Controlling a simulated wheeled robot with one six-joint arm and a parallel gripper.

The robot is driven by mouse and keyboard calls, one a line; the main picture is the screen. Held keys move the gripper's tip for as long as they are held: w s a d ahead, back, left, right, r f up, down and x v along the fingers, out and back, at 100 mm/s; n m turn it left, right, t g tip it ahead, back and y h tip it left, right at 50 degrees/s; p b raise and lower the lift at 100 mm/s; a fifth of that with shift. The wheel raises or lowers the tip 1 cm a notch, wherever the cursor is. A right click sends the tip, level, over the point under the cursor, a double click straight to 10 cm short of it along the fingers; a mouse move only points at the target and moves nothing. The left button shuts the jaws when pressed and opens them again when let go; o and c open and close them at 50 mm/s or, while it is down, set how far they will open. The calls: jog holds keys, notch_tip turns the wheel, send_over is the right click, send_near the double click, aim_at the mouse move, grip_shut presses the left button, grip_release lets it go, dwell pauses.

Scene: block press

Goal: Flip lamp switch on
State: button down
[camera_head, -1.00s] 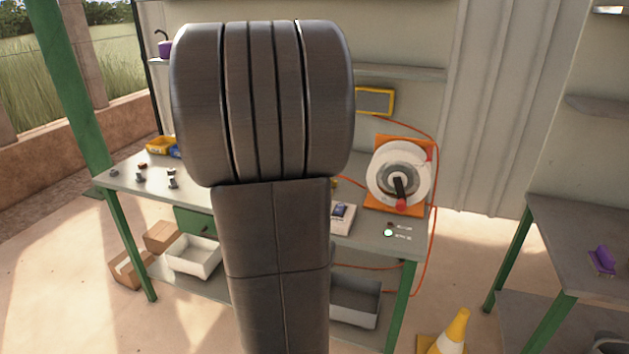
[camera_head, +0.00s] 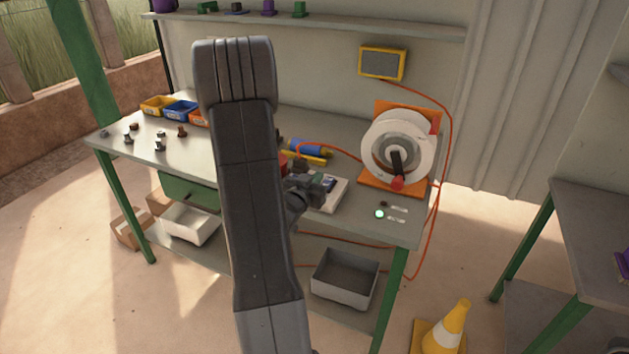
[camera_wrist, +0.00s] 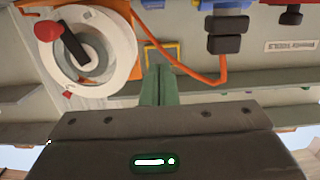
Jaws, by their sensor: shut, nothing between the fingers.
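A yellow-framed grey panel (camera_head: 382,64), perhaps the lamp, is on the back wall and looks unlit. An orange cable runs from it. At the bench's front right corner are a small dark knob (camera_head: 384,203) and a glowing pale-green round light (camera_head: 379,214), with small labels beside them; I cannot tell which part is the lamp switch. My gripper (camera_head: 325,182) is above the bench, left of these controls and apart from them. In the wrist view my gripper's green fingers (camera_wrist: 159,86) are together and empty, overlapping a yellow frame (camera_wrist: 162,53). The controls are not visible there.
A white cable reel (camera_head: 398,150) with a red-knobbed crank stands on an orange base behind the controls. A white box (camera_head: 328,196) lies under my gripper. Coloured bins (camera_head: 180,109) and small parts are at bench left. A traffic cone (camera_head: 450,325) stands on the floor.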

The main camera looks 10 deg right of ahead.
jog(key=p, duration=0.2)
send_over(327, 183)
jog(key=v, duration=0.2)
jog(key=shift+w+f, duration=0.25)
jog(key=shift+f, duration=0.05)
jog(key=f, duration=0.3)
jog(key=shift+w+d, duration=0.2)
jog(key=shift+w, duration=0.15)
jog(key=shift+d+f, duration=0.1)
jog(key=shift+f, duration=0.55)
jog(key=shift+w, duration=0.1)
jog(key=shift+d+f+g, duration=0.1)
jog(key=shift+g, duration=0.3)
jog(key=shift+w+g+y+p, duration=0.1)
jog(key=shift+g+y+p, duration=0.45)
jog(key=shift+p, duration=0.3)
jog(key=shift+w+d+f+b, duration=0.1)
jog(key=shift+f+b, duration=0.2)
jog(key=shift+b, duration=0.25)
jog(key=shift+r, duration=0.1)
